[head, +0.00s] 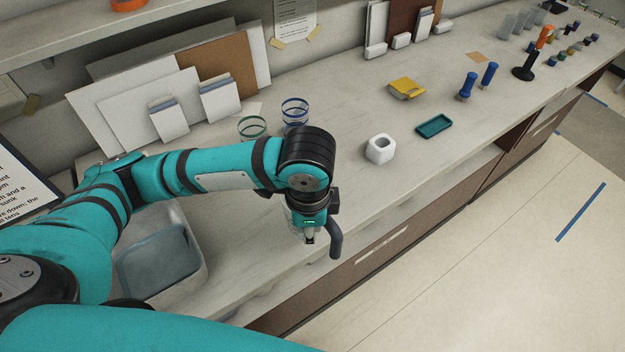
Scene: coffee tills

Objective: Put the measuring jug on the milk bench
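My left gripper (311,238) points down near the front edge of the counter (385,205). A clear, glass-like shape (293,222) shows beside and behind its fingers, and a dark curved piece hangs at its right. I cannot tell whether these are a measuring jug and its handle, or whether the gripper grips anything. Two clear vessels, one with green rings (252,127) and one with blue rings (295,110), stand upright on the counter behind my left arm, partly hidden. No bench is marked as the milk bench. My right gripper is out of view.
A white cube-shaped holder (380,149), a teal tray (434,126), a yellow item (406,88) and blue-handled tools (467,86) stand on the counter to the right. A basin (190,285) is at lower left. Boards lean on the wall. The floor at right is clear.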

